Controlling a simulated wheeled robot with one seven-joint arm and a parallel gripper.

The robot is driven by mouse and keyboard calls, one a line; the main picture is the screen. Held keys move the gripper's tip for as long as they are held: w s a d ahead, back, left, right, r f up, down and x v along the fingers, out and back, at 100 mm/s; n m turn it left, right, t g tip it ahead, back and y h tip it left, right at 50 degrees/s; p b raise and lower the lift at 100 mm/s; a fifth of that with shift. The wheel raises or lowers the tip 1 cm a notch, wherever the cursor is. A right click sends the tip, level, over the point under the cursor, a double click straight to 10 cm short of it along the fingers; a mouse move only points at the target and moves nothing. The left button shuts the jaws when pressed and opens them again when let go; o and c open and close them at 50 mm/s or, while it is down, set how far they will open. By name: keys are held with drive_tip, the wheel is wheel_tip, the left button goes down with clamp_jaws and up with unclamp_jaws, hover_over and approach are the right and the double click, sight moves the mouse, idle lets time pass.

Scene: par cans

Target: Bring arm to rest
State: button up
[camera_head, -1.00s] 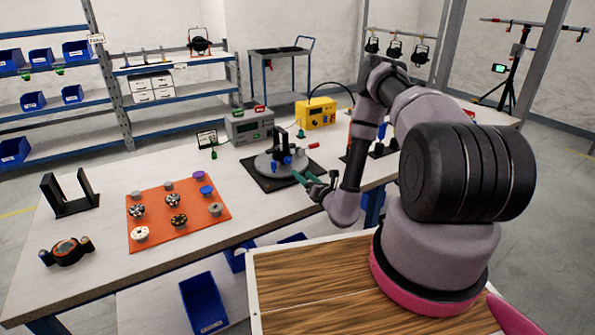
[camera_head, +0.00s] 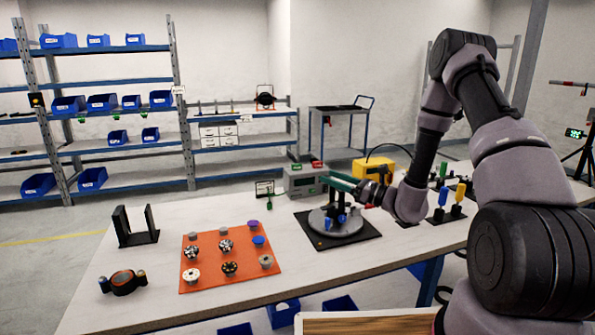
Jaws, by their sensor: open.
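My arm reaches in from the right and bends down over the white workbench (camera_head: 180,300). My gripper (camera_head: 338,183), with green fingers, points left at the back of the round grey fixture on its black mat (camera_head: 312,234). The fingers are apart, and I see nothing held between them. The fixture (camera_head: 345,222) carries small blue parts and stands below and just in front of the gripper. From this angle I cannot tell how much height lies between them.
An orange mat (camera_head: 208,281) with several small round parts lies left of the fixture. A grey meter box (camera_head: 300,181) and a yellow case (camera_head: 368,168) stand behind. Screwdriver-like tools (camera_head: 460,195) stand at right.

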drive_tip(key=s+a+r+n+g+h, duration=0.2)
drive_tip(key=s+r+n+g+h, duration=0.3)
drive_tip(key=s+r+n+g, duration=0.9)
drive_tip(key=s+d+r+n+t+h, duration=0.6)
drive_tip(key=s+d+r+t+h, duration=0.4)
drive_tip(key=s+d, duration=0.4)
drive_tip(key=shift+d+r+n+t, duration=0.35)
drive_tip(key=shift+r+t, duration=0.25)
drive_tip(key=shift+r, duration=0.3)
drive_tip(key=shift+s, duration=0.1)
